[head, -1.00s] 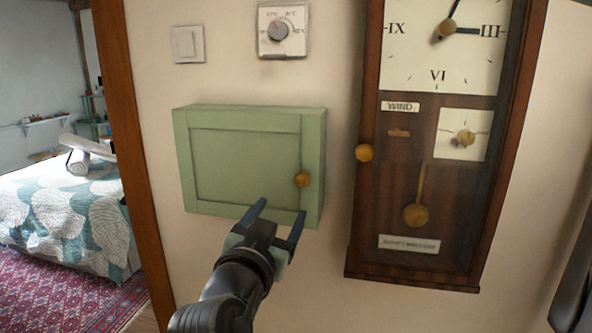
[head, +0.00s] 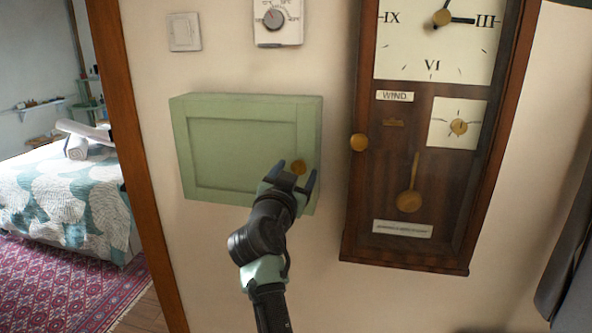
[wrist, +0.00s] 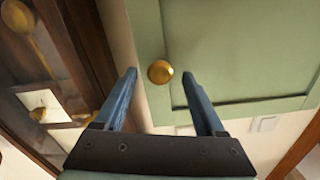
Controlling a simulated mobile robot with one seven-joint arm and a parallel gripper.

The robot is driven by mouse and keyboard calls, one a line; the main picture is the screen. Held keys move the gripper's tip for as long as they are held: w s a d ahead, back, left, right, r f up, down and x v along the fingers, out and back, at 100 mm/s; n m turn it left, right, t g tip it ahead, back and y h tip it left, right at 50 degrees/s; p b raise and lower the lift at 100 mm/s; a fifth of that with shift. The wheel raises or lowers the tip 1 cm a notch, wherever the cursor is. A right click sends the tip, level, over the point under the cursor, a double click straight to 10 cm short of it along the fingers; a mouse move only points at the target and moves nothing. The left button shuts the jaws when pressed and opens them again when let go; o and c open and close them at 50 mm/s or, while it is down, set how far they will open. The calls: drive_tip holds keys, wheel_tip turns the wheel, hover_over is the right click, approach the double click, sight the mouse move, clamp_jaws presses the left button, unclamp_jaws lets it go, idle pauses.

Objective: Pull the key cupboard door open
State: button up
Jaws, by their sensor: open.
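The green key cupboard (head: 240,150) hangs on the wall with its panelled door shut. Its round brass knob (head: 298,167) sits near the door's right edge. My gripper (head: 296,170) is open in front of the knob, with one finger on each side of it in the head view. In the wrist view the knob (wrist: 160,72) shows just beyond and between the open fingertips (wrist: 160,73), and the cupboard door (wrist: 240,50) fills the upper right. The fingers look apart from the knob; the exact depth gap is hard to tell.
A dark wooden wall clock (head: 420,170) with a brass knob (head: 359,142) hangs close to the right of the cupboard. A thermostat (head: 278,20) and a light switch (head: 184,32) are above it. A wooden door frame (head: 135,160) stands to the left.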

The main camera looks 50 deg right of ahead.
drive_tip(key=shift+w+d, duration=0.1)
drive_tip(key=shift+d, duration=0.15)
clamp_jaws()
idle(0.3)
idle(0.9)
